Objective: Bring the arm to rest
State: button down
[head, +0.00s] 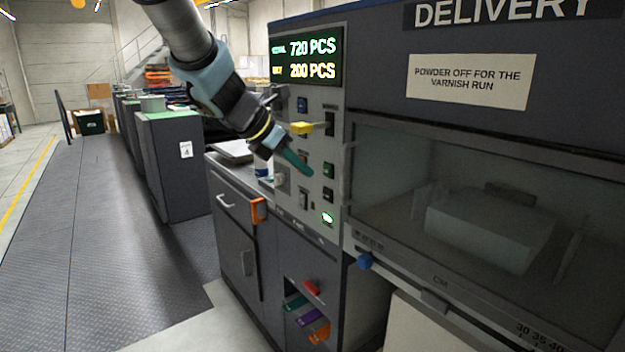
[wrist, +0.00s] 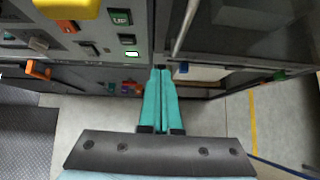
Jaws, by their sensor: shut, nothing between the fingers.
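My gripper (head: 297,162) is at the end of my arm, which reaches in from the top of the head view. Its teal fingers are together and hold nothing. In the head view they point down and right, in front of the control panel (head: 312,103) with its buttons. In the wrist view the closed fingers (wrist: 161,80) point away toward the machine front. I cannot tell how far the fingertips are from the panel.
A yellow lever (head: 303,128) sticks out beside the arm. The delivery window (head: 480,205) is at right. Below the panel is a cabinet with an orange latch (head: 259,210) and a red handle (head: 311,287). The walkway (head: 110,240) at left is clear.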

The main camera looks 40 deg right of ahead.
jog(key=w+a+n+t, duration=0.4)
jog(key=w+a+n, duration=0.4)
jog(key=w+n, duration=0.25)
jog(key=w+a+f+n+t+y, duration=0.1)
jog(key=w+a+n+t+y, duration=0.15)
jog(key=a+n, duration=0.55)
jog(key=w+a+f+n+t+y, duration=0.15)
jog(key=w+a+n, duration=0.25)
jog(key=a+n, duration=0.45)
jog(key=s+a+f+n+g+y, duration=0.1)
jog(key=s+a+f+n+y, duration=0.15)
jog(key=a+n, duration=0.45)
jog(key=s+a+f+n+g+y, duration=0.1)
jog(key=s+a+f+n+y, duration=0.2)
jog(key=a+n, duration=0.5)
jog(key=s+a+f+n+g, duration=0.2)
jog(key=s+n, duration=0.3)
jog(key=s+a+f+n+g, duration=0.2)
jog(key=s+a+f+n, duration=0.1)
jog(key=s+n, duration=0.3)
jog(key=shift+f+h, duration=0.25)
jog(key=shift+h, duration=0.1)
